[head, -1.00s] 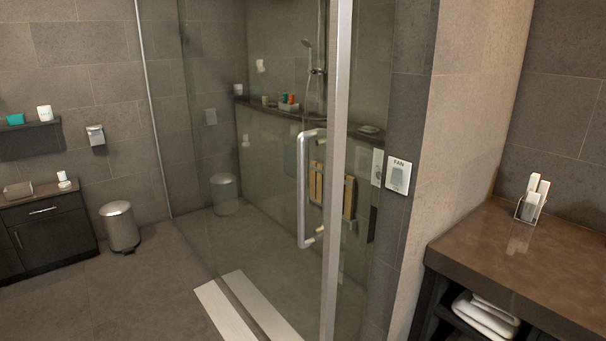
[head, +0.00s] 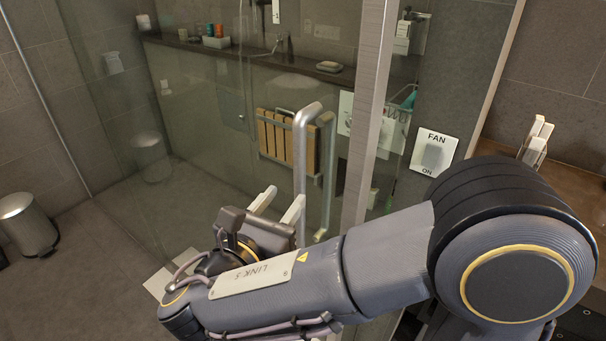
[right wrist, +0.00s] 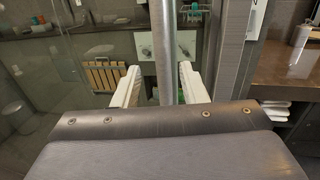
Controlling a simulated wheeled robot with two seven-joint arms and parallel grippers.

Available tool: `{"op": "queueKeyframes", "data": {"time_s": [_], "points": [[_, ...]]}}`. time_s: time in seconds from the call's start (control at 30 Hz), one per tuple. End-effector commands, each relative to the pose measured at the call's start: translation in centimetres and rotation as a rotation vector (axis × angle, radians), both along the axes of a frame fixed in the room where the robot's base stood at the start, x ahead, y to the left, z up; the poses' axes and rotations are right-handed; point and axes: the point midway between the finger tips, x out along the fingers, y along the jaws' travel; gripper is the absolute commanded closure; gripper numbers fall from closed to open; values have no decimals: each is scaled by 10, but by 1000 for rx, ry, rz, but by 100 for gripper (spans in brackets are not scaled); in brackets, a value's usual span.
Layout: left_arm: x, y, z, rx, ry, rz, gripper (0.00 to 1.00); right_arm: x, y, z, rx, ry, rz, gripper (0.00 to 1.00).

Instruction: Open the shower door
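The glass shower door (head: 215,130) looks shut beside a metal post (head: 368,110). Its vertical metal bar handle (head: 301,160) stands left of the post in the head view. My right gripper (head: 283,197) is at the lower part of the handle, with its two pale fingers apart. In the right wrist view, the handle bar (right wrist: 163,45) runs between the open fingers, with a gap visible on both sides. The gripper body hides the bar's lower end there.
A FAN switch plate (head: 434,152) is on the wall right of the post. A counter (head: 565,190) stands at the right. Behind the glass are a slatted wooden seat (head: 272,138) and a ledge with toiletries. A metal bin (head: 27,224) stands on the left floor.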

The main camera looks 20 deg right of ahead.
Motion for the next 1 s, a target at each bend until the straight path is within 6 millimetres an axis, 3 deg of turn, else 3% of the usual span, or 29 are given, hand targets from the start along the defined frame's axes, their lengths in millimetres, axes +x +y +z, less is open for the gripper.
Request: {"op": "queueKeyframes", "data": {"time_s": [0.2, 0.4, 0.73, 1.0], "points": [[0, 0, 7, 0, 0, 0, 64, 28, -27, 1, 4, 3, -7, 61], [0, 0, 10, 0, 0, 0, 64, 45, -41, 0, 6, 3, -4, 61], [0, 0, 10, 0, 0, 0, 64, 49, -45, -1, 6, 3, -4, 61], [0, 0, 10, 0, 0, 0, 64, 49, -45, -1, 7, 3, -4, 94]]}}
